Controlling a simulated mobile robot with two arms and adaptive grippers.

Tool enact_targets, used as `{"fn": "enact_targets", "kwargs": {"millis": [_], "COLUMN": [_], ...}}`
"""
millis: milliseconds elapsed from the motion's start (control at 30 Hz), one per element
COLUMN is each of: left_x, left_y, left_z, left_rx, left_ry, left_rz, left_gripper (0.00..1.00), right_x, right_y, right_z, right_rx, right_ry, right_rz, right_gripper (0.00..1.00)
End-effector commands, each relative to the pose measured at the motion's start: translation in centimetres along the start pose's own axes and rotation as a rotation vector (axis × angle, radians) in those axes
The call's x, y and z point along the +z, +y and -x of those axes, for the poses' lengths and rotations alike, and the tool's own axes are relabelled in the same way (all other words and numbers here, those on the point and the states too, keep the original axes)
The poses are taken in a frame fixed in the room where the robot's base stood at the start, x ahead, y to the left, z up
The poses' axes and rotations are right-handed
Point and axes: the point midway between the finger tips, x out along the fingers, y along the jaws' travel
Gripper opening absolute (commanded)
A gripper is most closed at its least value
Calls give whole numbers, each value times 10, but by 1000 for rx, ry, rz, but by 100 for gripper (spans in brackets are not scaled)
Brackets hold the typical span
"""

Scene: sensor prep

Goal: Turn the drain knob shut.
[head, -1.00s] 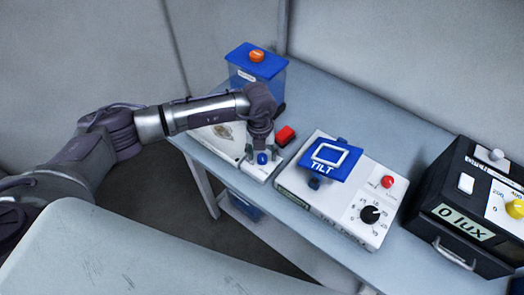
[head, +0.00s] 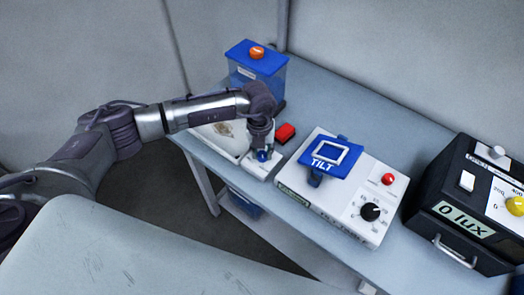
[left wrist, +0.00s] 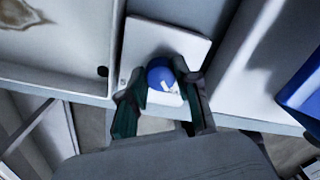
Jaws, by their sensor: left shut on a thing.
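The drain knob is a round blue knob (left wrist: 161,75) with a white mark, on a small white panel (left wrist: 140,45) at the table's front edge. In the head view the knob (head: 263,156) shows just under my left gripper (head: 262,150). In the left wrist view my left gripper (left wrist: 160,92) has one finger on each side of the knob and is shut on it. The white mark points toward the lower right in that view. My right gripper is not in view.
A white tray (left wrist: 55,75) with a brown stain lies left of the panel. A black lux box (head: 465,205) stands at the right.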

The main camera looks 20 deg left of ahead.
Motion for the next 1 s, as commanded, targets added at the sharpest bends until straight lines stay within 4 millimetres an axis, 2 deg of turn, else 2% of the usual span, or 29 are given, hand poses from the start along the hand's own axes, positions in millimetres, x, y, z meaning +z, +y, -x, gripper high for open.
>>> {"fn": "enact_targets", "kwargs": {"millis": [267,1000], "left_x": [2,2], "left_y": [0,-2], "left_z": [-4,-5], "left_rx": [0,2], "left_ry": [3,29], "left_rz": [-154,-848], "left_gripper": [0,0], "right_x": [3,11], "right_y": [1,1], "right_z": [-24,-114], "right_rx": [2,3], "right_ry": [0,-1], "right_rz": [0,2], "right_gripper": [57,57]}}
